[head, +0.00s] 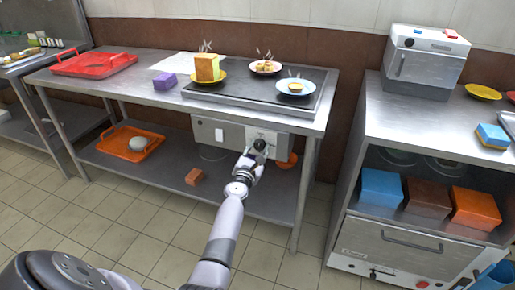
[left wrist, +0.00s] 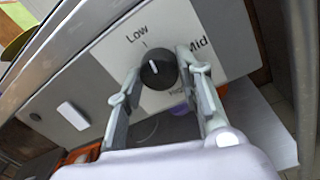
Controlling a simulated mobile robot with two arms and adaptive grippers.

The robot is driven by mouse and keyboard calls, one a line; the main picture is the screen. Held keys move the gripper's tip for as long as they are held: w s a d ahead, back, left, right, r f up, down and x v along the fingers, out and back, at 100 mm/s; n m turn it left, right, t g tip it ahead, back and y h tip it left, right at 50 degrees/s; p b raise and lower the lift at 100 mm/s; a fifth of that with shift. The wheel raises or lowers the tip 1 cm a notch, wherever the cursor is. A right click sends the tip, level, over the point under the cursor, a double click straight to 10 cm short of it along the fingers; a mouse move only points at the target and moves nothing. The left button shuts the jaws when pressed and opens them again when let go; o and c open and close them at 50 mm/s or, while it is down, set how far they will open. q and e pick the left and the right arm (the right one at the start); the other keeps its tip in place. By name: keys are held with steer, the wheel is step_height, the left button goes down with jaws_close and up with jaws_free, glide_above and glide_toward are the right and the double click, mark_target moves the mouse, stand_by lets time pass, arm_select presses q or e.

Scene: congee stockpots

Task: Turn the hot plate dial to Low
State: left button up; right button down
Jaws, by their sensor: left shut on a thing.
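The hot plate dial (left wrist: 157,75) is a round black knob on a white label panel in the left wrist view. The label reads "Low" above the knob and "Mid" to its right; lower lettering is partly hidden. The knob's white pointer mark lies at its upper middle, close to the tick under "Low". In the head view the dial (head: 260,144) is on the front box of the hot plate (head: 245,108). My left gripper (left wrist: 158,82) is shut on the dial, one finger on each side. My right gripper is not in view.
Plates with steaming food stand on the hot plate, near a purple block (head: 164,81) and a red tray (head: 95,64). The lower shelf holds an orange tray (head: 119,147) and a brown block (head: 195,177). A steel cabinet (head: 400,240) stands at right.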

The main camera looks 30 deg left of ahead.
arm_select(q)
steer(key=shift+n, duration=1)
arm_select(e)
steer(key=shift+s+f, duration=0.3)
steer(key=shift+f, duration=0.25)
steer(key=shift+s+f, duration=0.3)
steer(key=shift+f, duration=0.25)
arm_select(q)
steer(key=shift+f, duration=0.1)
steer(key=o, duration=1.2)
steer(key=shift+p, duration=0.3)
steer(key=v, duration=0.7)
steer(key=shift+s+d, duration=0.1)
steer(key=shift+s, duration=0.15)
